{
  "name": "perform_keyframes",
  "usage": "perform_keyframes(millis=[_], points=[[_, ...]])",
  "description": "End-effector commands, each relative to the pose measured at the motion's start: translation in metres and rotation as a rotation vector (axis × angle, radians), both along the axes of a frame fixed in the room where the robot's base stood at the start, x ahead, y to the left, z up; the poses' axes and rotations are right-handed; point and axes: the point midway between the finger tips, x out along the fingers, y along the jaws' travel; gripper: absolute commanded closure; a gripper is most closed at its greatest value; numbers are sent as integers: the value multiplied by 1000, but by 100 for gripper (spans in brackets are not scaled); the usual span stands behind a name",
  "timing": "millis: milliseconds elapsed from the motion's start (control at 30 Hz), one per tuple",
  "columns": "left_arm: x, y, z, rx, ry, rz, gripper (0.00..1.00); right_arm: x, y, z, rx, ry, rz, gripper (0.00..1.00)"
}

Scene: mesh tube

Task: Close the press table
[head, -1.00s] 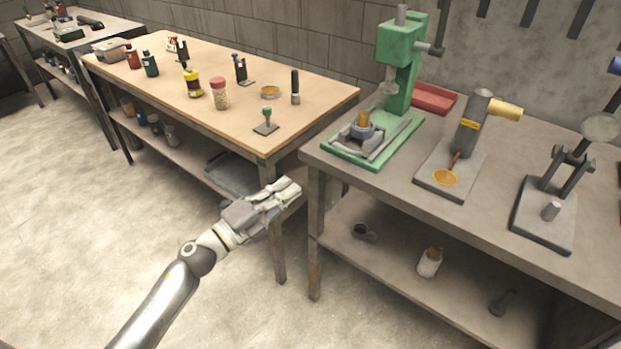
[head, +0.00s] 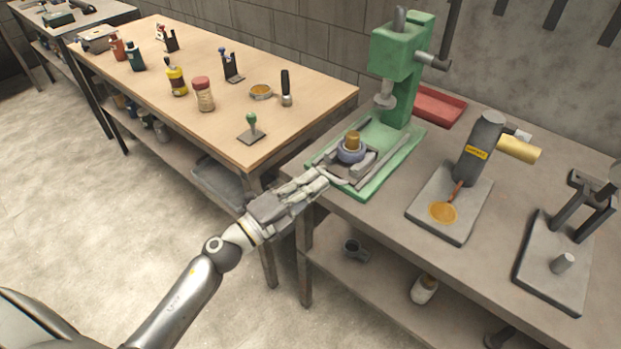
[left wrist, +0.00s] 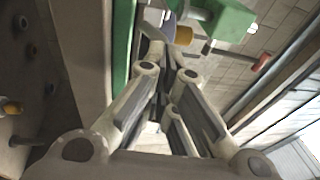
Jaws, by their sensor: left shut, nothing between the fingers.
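The green press (head: 394,75) stands at the back left of the grey bench. Its grey table (head: 372,162) lies low on the green base (head: 405,145), in front of the column. A blue-grey ring (head: 351,151) with a brass piece (head: 352,139) sits on the table. My left gripper (head: 323,180) is shut and empty, its fingertips at the front left corner of the press base, close to the table. I cannot tell whether they touch it. The left wrist view shows the shut fingers (left wrist: 163,50) pointing toward the press. My right gripper is not in view.
A red tray (head: 438,105) lies behind the press. A grey tool with a yellow handle (head: 518,149) and another stand (head: 556,262) are to its right. The wooden bench (head: 300,108) with bottles and small tools is at left. Open floor lies in front.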

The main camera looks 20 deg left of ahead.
Motion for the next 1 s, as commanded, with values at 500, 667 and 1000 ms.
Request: perform_keyframes(millis=[500, 667, 1000], points=[[16, -5, 1, -4, 0, 1, 100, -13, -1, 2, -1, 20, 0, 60], [35, -12, 1, -2, 0, 1, 100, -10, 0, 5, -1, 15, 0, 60], [42, -15, 0, 0, 1, 1, 100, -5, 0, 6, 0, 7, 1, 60]])
